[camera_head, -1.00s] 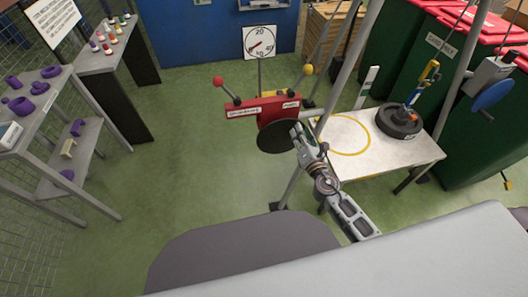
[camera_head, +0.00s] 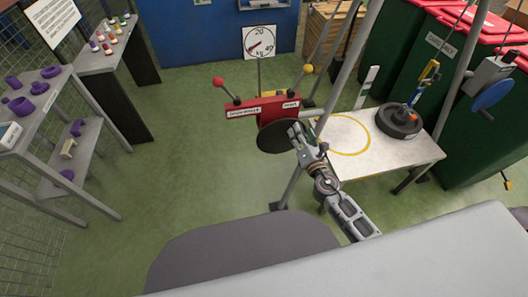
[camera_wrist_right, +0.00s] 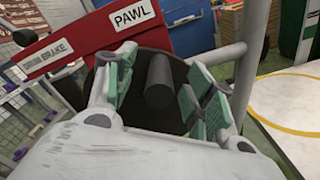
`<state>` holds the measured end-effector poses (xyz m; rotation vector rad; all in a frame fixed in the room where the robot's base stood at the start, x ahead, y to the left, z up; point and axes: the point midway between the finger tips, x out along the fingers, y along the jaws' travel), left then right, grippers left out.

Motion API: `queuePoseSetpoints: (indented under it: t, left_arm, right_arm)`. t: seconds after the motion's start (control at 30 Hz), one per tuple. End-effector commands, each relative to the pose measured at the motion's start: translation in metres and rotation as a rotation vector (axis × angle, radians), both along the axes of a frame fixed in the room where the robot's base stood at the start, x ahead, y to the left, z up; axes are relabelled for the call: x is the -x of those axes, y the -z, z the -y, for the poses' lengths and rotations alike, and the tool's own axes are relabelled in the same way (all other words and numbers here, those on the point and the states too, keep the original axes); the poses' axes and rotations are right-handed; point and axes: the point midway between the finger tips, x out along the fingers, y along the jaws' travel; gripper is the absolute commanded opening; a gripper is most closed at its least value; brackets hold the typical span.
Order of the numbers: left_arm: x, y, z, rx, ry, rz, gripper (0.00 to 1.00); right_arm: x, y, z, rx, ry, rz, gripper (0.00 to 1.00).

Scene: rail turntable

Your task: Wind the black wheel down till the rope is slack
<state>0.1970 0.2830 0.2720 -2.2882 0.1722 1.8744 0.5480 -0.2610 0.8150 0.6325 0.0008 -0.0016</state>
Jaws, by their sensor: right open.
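The black wheel (camera_head: 272,138) is a dark disc on the front of a red winch box (camera_head: 250,111) labelled for a brake and a pawl. My right gripper (camera_head: 298,131) is at the wheel's right side. In the right wrist view, the wheel's dark round handle (camera_wrist_right: 159,80) sticks out between the two green-padded fingers, which are open with gaps beside it. A black weight (camera_head: 399,123) rests on the white table, with a blue and yellow hook piece (camera_head: 427,77) above it. The rope is too thin to judge as taut or slack. My left gripper is out of view.
The white table (camera_head: 400,160) bears a yellow ring (camera_head: 345,135). Grey frame poles (camera_head: 345,70) rise beside the winch. A dial (camera_head: 259,42) stands behind. Green floor is clear to the left.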

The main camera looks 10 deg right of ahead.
Motion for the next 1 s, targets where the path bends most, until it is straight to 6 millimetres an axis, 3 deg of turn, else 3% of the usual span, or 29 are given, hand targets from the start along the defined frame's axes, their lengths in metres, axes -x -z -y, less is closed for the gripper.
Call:
queuePoseSetpoints:
  t: [0.27,1.0]
  left_arm:
    - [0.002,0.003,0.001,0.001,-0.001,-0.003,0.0]
    - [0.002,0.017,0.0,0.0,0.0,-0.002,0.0]
  right_arm:
    - [0.005,0.0,0.0,0.0,-0.001,0.001,0.54]
    - [0.041,0.001,0.0,-0.001,-0.001,0.0,0.54]
